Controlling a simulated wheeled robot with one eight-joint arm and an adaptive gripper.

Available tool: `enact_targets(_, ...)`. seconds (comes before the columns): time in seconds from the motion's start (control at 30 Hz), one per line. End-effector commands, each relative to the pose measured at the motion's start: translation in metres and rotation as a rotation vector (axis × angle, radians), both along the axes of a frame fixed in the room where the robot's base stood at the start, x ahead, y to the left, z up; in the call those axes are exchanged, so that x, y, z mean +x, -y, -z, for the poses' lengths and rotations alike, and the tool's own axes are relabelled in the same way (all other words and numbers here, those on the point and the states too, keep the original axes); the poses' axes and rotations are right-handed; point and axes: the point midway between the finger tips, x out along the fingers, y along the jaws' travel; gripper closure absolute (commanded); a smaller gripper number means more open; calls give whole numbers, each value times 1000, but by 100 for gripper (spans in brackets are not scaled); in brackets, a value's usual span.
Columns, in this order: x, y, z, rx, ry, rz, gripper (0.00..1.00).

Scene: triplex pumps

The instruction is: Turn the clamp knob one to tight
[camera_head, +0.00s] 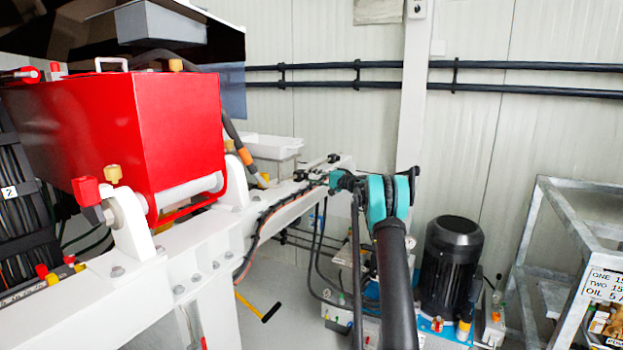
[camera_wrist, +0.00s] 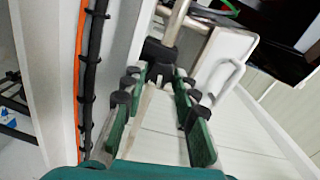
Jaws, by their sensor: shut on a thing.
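My gripper (camera_wrist: 158,78) shows in the wrist view with its two green, black-jointed fingers on either side of a dark clamp knob (camera_wrist: 160,51). The fingertips are close around this knob, and the jaws are shut on it. Its far side is hidden. A metal rod extends upward from the knob in that view. In the head view, my arm reaches forward to the end of the white beam, where the gripper (camera_head: 322,177) is small and partly hidden by its teal wrist. Small black knob-like parts (camera_head: 333,158) show there. I cannot tell which one is held.
A red box (camera_head: 180,100) sits on the white beam (camera_head: 205,238) at left. Orange and black cables (camera_head: 268,218) run along the beam. A white tray (camera_head: 272,146) is behind it. A black motor (camera_head: 451,262) and a metal rack (camera_head: 560,235) stand at right.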

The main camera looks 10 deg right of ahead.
Motion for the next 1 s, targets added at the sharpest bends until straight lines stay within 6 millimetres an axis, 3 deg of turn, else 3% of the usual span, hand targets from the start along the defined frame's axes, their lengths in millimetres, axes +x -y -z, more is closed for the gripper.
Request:
enact_targets(0.3, 0, 1, 1, 71, -99, 2, 100)
enact_targets(0.87, 0, 2, 1, 86, -119, 2, 100)
enact_targets(0.9, 0, 2, 1, 86, -119, 2, 67)
enact_targets(1.0, 0, 1, 1, 86, -119, 2, 54)
